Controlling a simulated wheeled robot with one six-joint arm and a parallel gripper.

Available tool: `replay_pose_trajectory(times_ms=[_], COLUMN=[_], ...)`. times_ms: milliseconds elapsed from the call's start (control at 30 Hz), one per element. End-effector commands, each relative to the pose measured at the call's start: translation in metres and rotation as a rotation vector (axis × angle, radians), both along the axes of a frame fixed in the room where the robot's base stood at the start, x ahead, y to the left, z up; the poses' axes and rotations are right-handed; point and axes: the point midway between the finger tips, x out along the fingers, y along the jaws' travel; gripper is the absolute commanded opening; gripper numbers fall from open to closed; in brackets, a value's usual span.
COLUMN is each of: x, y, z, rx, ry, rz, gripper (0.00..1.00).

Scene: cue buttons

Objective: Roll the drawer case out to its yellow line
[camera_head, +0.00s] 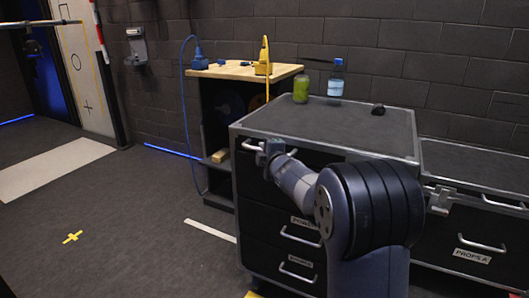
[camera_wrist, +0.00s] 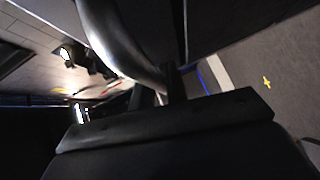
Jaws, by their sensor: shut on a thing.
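The drawer case (camera_head: 322,128) is a dark grey cabinet with a metal-edged top and several drawers with bar handles and small labels. My gripper (camera_head: 266,153) is at the upper left of its front, shut on the top drawer's handle (camera_head: 250,146). In the wrist view the handle (camera_wrist: 112,42) is a large curved metal bar running down to the fingers (camera_wrist: 174,86). My arm hides much of the case's front. A small piece of yellow marking (camera_head: 253,294) shows on the floor at the bottom edge, mostly cut off.
A green jar (camera_head: 301,91), a water bottle (camera_head: 336,79) and a small black object (camera_head: 378,110) stand on the case. A wooden-topped workbench (camera_head: 240,72) is behind it, and a props case (camera_head: 470,166) adjoins at right. The left floor is open, with a yellow cross (camera_head: 73,237).

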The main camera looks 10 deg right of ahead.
Motion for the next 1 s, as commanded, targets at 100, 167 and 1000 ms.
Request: replay_pose_trajectory(times_ms=[100,167,1000], x=[0.000,0.000,-0.053], y=[0.000,0.000,-0.010], z=[-0.001,-0.001,0.008], rx=[0.001,0.000,0.000], ry=[0.002,0.002,0.000], rz=[0.000,0.000,-0.001], gripper=[0.16,0.21,0.36])
